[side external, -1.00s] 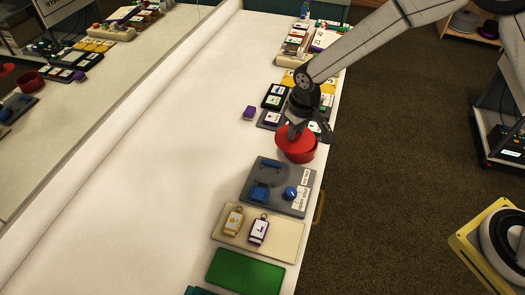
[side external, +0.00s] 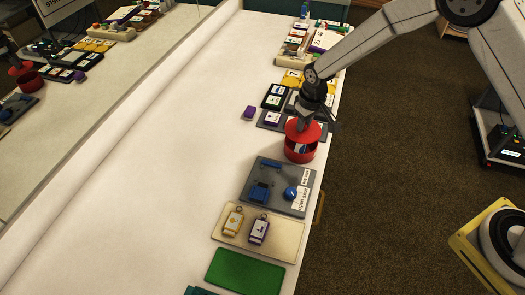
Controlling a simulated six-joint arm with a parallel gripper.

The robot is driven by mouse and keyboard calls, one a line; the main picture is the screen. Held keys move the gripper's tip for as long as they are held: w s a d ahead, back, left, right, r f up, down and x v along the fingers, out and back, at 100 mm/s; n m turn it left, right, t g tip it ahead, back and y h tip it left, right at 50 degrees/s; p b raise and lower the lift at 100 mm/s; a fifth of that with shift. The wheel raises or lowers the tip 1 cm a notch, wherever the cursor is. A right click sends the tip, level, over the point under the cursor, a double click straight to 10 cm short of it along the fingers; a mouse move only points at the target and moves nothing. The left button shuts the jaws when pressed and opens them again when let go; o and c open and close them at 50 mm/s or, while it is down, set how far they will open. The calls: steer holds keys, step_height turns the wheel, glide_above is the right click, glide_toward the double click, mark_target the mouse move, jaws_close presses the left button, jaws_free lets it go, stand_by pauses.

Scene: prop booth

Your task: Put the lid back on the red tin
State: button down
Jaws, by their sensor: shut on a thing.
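The red tin (side external: 300,156) stands near the table's right edge, just beyond the grey board. Its open mouth shows below the lid, and something blue and white shows inside it. My gripper (side external: 303,123) is shut on the red lid (side external: 297,133) from above. The lid is held over the tin, with a gap between lid and rim at the front. The gripper and lid hide the back of the tin's mouth, and the fingertips are too small to see clearly.
The grey board (side external: 267,196) with blue parts lies just in front of the tin. A cream board (side external: 285,238) with two tags and a green mat (side external: 245,271) lie nearer. Dark trays (side external: 274,98) and a purple block (side external: 249,113) lie behind. The table's left side is clear.

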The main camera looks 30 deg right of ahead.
mark_target(303, 133)
steer(key=shift+f, duration=1.85)
steer(key=shift+f, duration=0.5)
stand_by(2.5)
jaws_free()
stand_by(0.3)
steer(key=shift+r, duration=0.15)
steer(key=shift+r, duration=3.4)
